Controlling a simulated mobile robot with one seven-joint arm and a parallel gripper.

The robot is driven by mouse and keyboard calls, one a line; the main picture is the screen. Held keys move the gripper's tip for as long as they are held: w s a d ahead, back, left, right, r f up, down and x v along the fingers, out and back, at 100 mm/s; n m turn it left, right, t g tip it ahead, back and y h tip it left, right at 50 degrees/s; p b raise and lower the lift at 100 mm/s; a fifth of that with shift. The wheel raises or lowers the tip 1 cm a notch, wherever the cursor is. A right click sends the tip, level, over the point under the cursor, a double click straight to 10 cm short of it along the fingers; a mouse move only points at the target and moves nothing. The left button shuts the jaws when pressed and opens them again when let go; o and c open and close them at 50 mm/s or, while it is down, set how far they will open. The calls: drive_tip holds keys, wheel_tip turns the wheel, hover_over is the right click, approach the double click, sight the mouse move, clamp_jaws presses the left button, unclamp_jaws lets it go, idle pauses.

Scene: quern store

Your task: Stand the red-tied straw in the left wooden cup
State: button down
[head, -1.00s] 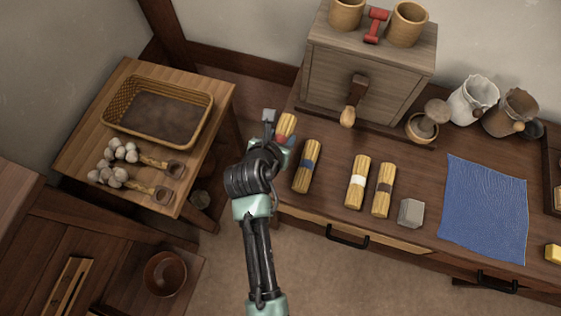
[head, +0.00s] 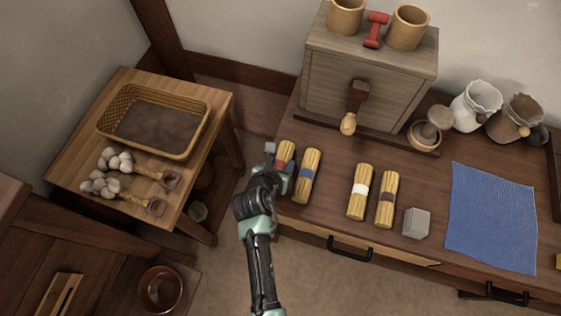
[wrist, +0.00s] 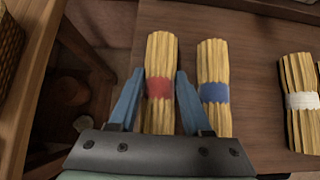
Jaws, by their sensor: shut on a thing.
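The red-tied straw (head: 285,157) is a yellow bundle with a red band, at the left end of the bench. It also shows in the wrist view (wrist: 160,55). My gripper (wrist: 159,88) is shut on it, one blue finger on each side at the red band. In the head view my gripper (head: 277,165) partly hides the bundle. I cannot tell whether the bundle touches the bench. The left wooden cup (head: 346,17) stands on top of the grey wooden cabinet, cut by the picture's top edge. The right wooden cup (head: 408,27) stands beside it.
A red dumbbell-shaped thing (head: 375,30) lies between the cups. Blue-tied straw (head: 308,176) is close to the right of the held bundle. White-tied (head: 360,192) and dark-tied straw (head: 386,197) lie farther right. The cabinet (head: 330,75) has a wooden handle (head: 350,122) sticking out in front.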

drive_tip(key=shift+f, duration=0.1)
drive_tip(key=shift+c, duration=1.7)
unclamp_jaws()
